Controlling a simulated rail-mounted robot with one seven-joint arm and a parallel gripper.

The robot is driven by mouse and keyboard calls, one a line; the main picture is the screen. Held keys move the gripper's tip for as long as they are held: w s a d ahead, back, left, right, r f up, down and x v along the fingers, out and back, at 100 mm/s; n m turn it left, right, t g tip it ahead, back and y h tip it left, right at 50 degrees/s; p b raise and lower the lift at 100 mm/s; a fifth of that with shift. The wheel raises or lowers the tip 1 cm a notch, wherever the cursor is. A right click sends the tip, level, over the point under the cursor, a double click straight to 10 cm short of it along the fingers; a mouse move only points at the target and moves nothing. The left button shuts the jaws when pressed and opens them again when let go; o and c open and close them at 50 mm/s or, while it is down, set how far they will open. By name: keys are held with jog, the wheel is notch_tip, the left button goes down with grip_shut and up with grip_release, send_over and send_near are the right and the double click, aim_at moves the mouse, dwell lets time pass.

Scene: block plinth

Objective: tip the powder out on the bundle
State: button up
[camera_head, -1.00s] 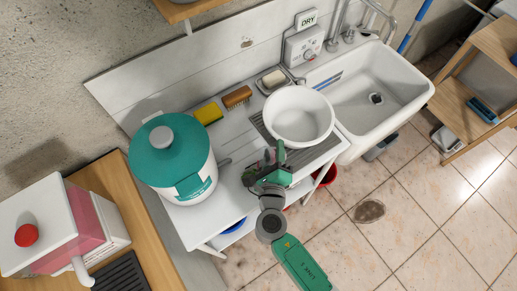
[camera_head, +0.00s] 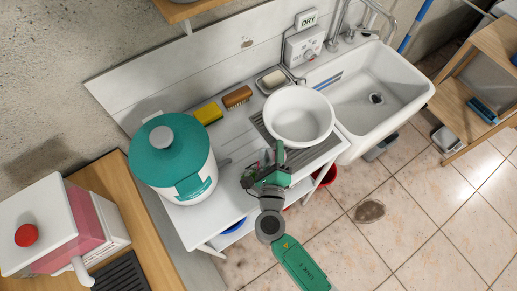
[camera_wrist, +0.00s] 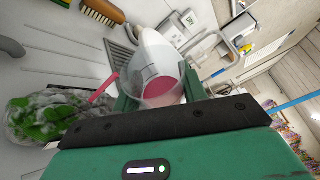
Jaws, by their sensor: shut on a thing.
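My gripper (camera_head: 272,160) is over the front edge of the white draining table, below the white basin in the head view. In the wrist view its green fingers (camera_wrist: 158,80) are shut on a clear cup (camera_wrist: 150,98) with pink powder (camera_wrist: 163,84) inside. A mottled grey-and-green bundle (camera_wrist: 45,115) lies left of the fingers on the white surface. It shows only as a small dark patch (camera_head: 249,178) beside my gripper in the head view. A pink strip (camera_wrist: 100,82) shows between bundle and cup; I cannot tell what it belongs to.
The white basin (camera_head: 299,115) stands on the drainer beside the sink (camera_head: 370,85). A large white tub with a teal lid (camera_head: 168,150) stands left. A yellow sponge (camera_head: 208,113), a brush (camera_head: 237,97) and a soap dish (camera_head: 272,80) line the back. Some white tabletop is clear.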

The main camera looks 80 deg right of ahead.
jog(key=shift+w+a+r+n+h+p, duration=0.2)
jog(key=shift+r+n+h+p, duration=0.45)
jog(key=shift+n, duration=0.5)
jog(key=shift+w+a+r+n+h+p, duration=0.15)
jog(key=shift+r+n+h+p, duration=0.15)
jog(key=shift+n+p, duration=0.7)
dwell(4.4)
